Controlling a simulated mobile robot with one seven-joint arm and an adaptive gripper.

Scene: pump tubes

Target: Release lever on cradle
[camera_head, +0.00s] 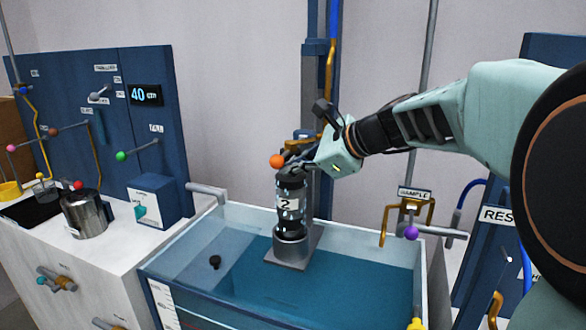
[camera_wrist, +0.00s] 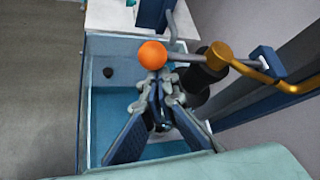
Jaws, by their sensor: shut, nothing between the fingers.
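An orange ball knob (camera_head: 277,161) sits at the end of a lever beside the top of the cradle (camera_head: 300,250) on the column. In the wrist view the orange knob (camera_wrist: 153,53) is just beyond my fingertips, with a grey rod running right from it to a brass part (camera_wrist: 219,54). My gripper (camera_head: 297,158) is shut and empty, close to the knob; whether it touches the knob I cannot tell. It also shows shut in the wrist view (camera_wrist: 157,82). A dark cylinder marked 2 (camera_head: 289,203) stands upright in the cradle below my gripper, its top partly hidden by it.
A blue-walled tank (camera_head: 180,270) with water lies under the cradle. A metal pot (camera_head: 86,212) stands on the left counter. A SAMPLE sign (camera_head: 413,194) with a purple-ball lever (camera_head: 411,233) is at right.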

